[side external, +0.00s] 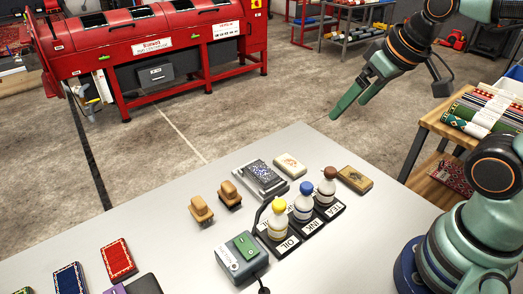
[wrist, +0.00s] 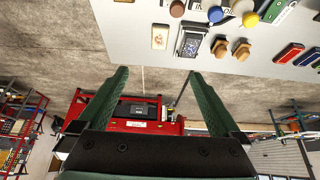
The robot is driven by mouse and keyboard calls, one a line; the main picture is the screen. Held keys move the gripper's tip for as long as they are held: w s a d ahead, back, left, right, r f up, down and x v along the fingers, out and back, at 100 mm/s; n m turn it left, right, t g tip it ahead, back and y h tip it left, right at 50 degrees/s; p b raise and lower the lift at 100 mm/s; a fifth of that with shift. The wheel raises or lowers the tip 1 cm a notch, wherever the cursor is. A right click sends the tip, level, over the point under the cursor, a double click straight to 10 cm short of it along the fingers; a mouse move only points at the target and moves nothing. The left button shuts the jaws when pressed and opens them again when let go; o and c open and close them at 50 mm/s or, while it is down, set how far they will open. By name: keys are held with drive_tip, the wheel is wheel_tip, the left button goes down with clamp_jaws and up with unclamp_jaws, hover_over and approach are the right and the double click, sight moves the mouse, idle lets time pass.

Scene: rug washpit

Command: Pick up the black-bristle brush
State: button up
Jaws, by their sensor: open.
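Two wooden-backed brushes sit on the grey table. The one that looks dark underneath, likely the black-bristle brush (side external: 229,193), is beside the speckled pad; it also shows in the wrist view (wrist: 221,46). The other brush (side external: 201,209), with a lighter underside, is just to its left and nearer the front; in the wrist view it is on the right (wrist: 241,50). My gripper (side external: 348,109) is open and empty, high beyond the table's far edge, well apart from both brushes. Its two green fingers also show in the wrist view (wrist: 158,73).
A green-topped box (side external: 241,257) stands in front. Small rugs (side external: 117,260) lie front left.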

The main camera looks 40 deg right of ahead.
drive_tip(key=m+g, duration=0.5)
drive_tip(key=m, duration=1.2)
hover_over(228, 185)
wheel_tip(228, 185, down, 12)
drive_tip(key=shift+s+f+m+g, duration=0.25)
drive_tip(key=shift+s+m+g, duration=0.05)
drive_tip(key=shift+m, duration=0.1)
wheel_tip(228, 185, down, 6)
drive_tip(key=shift+r, duration=0.1)
drive_tip(key=shift+w+f, duration=0.2)
drive_tip(key=shift+f, duration=3)
drive_tip(key=c, duration=1.4)
